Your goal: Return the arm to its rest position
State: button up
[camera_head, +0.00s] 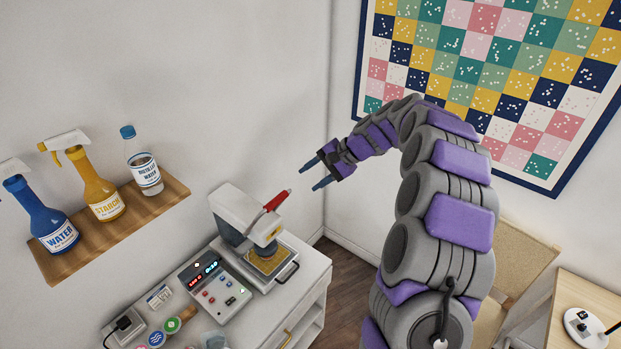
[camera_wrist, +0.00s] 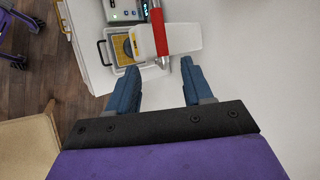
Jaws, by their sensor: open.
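My arm (camera_head: 445,215) is purple and grey and arches up from the lower right in the head view, bending over toward the left. My gripper (camera_head: 312,175) has two blue fingers, spread apart and empty, in the air to the upper right of a white press machine with a red handle (camera_head: 276,201). In the wrist view my gripper (camera_wrist: 163,80) shows its two fingers parted, with the machine's red handle (camera_wrist: 158,32) beyond and between them. No object is held between the fingers.
A white cabinet (camera_head: 300,325) carries the machine and a control box (camera_head: 213,286). A wooden wall shelf (camera_head: 155,212) holds spray bottles and a water bottle. A framed quilt (camera_head: 500,75) hangs behind my arm. A chair (camera_head: 515,260) and a wooden table (camera_head: 570,290) stand at the right.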

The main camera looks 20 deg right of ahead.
dwell(0.3)
jog(key=s+a+f+n+g+h+b, duration=0.25)
jog(key=s+a+b, duration=0.3)
jog(key=s, duration=0.55)
jog(key=s+a+f+n+g+h+b, duration=0.15)
jog(key=s+a+n+b, duration=0.35)
jog(key=s, duration=0.6)
jog(key=s+d+f+h+b, duration=0.1)
jog(key=s+f+b, duration=0.1)
jog(key=s, duration=0.6)
jog(key=s+d+f+n+h+b, duration=0.1)
jog(key=s+d+f+h+b, duration=0.1)
jog(key=s+f, duration=0.3)
jog(key=s+d+f+g+h+b, duration=0.1)
jog(key=s+d+f+b, duration=0.1)
jog(key=s, duration=0.8)
notch_tip(320, 180, down, 2)
jog(key=shift+s+f+n+b, duration=0.25)
jog(key=shift+s+n+b, duration=0.1)
jog(key=shift+b, duration=0.15)
jog(key=shift+a, duration=0.1)
jog(key=shift+c, duration=0.5)
